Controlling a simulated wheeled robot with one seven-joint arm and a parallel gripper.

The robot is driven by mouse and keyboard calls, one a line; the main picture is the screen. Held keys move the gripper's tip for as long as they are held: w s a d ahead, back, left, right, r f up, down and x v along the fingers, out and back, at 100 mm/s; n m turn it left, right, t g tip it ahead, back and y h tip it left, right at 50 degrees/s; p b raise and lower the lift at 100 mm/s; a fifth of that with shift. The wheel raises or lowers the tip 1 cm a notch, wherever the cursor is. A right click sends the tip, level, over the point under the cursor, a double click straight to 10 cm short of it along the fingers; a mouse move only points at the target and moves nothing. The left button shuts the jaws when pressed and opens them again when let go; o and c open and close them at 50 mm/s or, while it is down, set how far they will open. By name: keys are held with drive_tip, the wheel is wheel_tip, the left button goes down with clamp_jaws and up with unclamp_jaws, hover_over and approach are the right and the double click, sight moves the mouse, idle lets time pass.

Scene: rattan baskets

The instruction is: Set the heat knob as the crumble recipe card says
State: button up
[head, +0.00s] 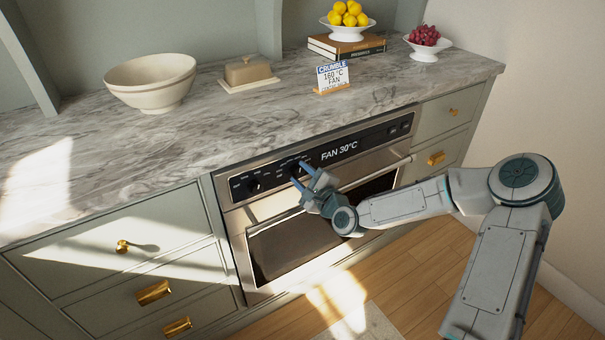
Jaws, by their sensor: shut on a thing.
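The crumble recipe card (333,78) stands on the counter above the oven and reads "CRUMBLE 160 °C FAN"; its smallest bottom line is too small to read. The oven display (339,150) reads "FAN 30°C". My gripper (303,176) is at the oven's control panel, shut on the dark knob (295,170) just left of the display. The gripper partly hides this knob and its markings. Another dark knob (253,186) sits farther left on the same panel, apart from my gripper.
The oven door handle (375,177) runs below the panel, close under my gripper. The marble counter (230,120) holds a cream bowl (152,84), a butter dish (248,71), books (347,48) under a bowl of lemons (347,15), and a bowl of grapes (425,38). Drawers flank the oven.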

drive_tip(key=shift+m, duration=0.5)
drive_tip(key=o, duration=1)
drive_tip(key=shift+d, duration=0.1)
drive_tip(key=shift+s, duration=0.1)
drive_tip(key=v, duration=1.3)
drive_tip(key=shift+s+d+p, duration=0.2)
drive_tip(key=shift+d+p, duration=0.1)
drive_tip(key=shift+p, duration=0.05)
